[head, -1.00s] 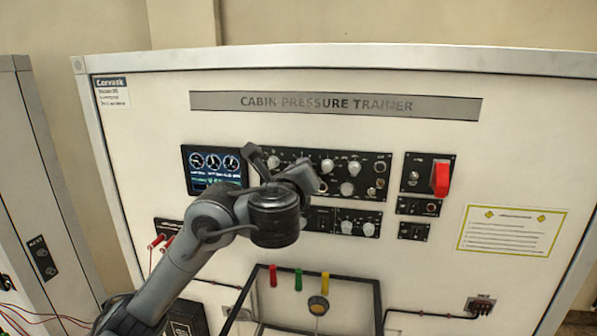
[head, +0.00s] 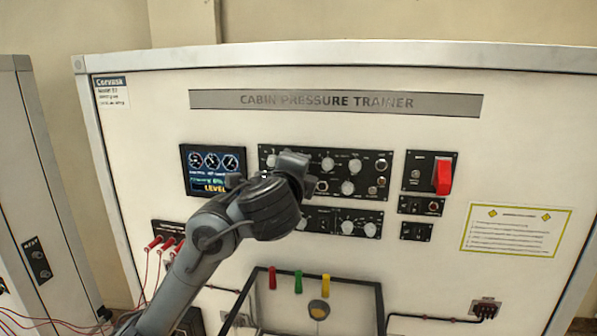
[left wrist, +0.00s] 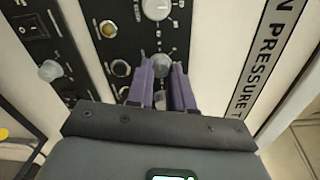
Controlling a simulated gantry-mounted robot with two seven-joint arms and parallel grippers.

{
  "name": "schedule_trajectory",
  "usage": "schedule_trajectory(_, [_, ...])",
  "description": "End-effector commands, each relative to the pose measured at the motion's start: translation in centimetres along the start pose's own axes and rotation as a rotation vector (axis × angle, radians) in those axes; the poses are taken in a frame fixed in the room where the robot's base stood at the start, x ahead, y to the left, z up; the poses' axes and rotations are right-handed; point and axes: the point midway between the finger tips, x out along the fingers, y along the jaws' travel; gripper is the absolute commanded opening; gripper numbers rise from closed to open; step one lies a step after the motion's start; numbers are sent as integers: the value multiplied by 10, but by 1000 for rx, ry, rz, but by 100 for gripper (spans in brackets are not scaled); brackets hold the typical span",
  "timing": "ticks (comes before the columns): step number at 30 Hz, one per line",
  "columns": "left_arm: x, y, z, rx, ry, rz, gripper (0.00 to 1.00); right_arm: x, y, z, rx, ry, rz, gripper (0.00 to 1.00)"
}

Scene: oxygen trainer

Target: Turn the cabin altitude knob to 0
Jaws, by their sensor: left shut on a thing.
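The black cabin pressure control panel (head: 375,202) has several grey knobs and sits mid-board in the head view. My left gripper (head: 292,165) is in front of its upper left part and hides some of it. In the left wrist view, my left gripper's purple fingers (left wrist: 163,72) are closed around a grey knob (left wrist: 161,64), which shows between the tips. Its label and setting cannot be read. Another grey knob (left wrist: 156,8) is just above it in that view. My right gripper is not in view.
A screen (head: 213,170) with dials and yellow text is left of the panel. A red-covered switch (head: 443,177) is at right. A dark-framed box (head: 315,283) with red, green and yellow pieces is below. Red leads (head: 160,255) hang at lower left.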

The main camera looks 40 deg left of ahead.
Motion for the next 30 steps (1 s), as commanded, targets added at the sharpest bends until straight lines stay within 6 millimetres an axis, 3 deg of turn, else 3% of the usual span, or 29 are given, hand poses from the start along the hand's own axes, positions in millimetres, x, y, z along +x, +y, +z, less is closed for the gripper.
schedule_trajectory(20, [0, 0, 0, -66, 2, 1, 0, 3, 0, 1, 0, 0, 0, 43])
schedule_trajectory(21, [0, 0, 0, -66, 2, 1, 24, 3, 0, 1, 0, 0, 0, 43])
schedule_trajectory(24, [0, 0, 0, -65, 2, 0, 40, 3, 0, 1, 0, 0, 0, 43])
schedule_trajectory(26, [0, 0, 0, -65, 2, 0, 47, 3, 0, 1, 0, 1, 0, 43])
schedule_trajectory(30, [0, 0, 0, -65, 2, 0, 47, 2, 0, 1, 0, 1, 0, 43])
